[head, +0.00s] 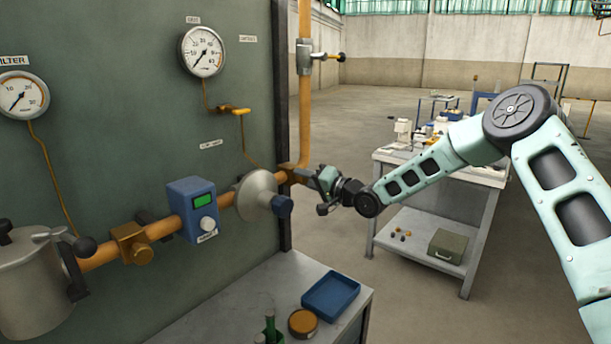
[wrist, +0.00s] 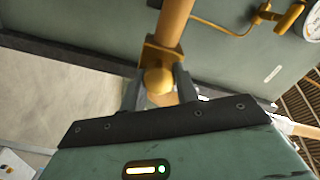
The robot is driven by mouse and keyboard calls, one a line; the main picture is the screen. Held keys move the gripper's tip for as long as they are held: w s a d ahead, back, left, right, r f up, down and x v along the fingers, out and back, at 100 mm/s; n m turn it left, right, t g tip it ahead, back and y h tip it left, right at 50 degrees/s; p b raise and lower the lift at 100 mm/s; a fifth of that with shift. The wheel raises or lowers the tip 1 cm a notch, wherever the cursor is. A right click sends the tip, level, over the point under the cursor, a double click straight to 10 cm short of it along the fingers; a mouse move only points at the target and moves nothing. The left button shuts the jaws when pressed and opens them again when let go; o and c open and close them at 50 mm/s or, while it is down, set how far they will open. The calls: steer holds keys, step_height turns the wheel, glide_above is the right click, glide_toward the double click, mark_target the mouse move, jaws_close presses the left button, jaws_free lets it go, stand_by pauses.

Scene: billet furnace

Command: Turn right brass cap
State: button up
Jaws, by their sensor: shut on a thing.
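The right brass cap (wrist: 158,80) is a round golden knob on the pipe fitting (wrist: 161,51) in the wrist view. My gripper (wrist: 159,90) has one finger on each side of the cap and is shut on it. In the head view my gripper (head: 324,182) reaches the right end of the orange pipe, beside the grey-white disc housing, and hides the cap. Another brass fitting with a cap (head: 143,255) sits farther left on the same pipe. Whether the right cap has rotated cannot be told.
The disc housing (head: 257,195) with its blue knob and the blue box (head: 192,210) are on the pipe left of my gripper. A bench (head: 255,312) below holds a blue tray (head: 331,295). A worktable (head: 415,160) stands behind my arm.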

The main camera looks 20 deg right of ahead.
steer(key=m, duration=0.3)
steer(key=shift+d+m+p, duration=0.15)
steer(key=shift+m+p, duration=0.2)
steer(key=shift+m, duration=0.05)
steer(key=shift+f+m, duration=0.1)
steer(key=shift+m, duration=1.9)
steer(key=o, duration=1)
steer(key=shift+c, duration=0.2)
steer(key=b+v, duration=0.3)
steer(key=v, duration=1.4)
steer(key=shift+s+b, duration=0.15)
steer(key=shift+b, duration=0.2)
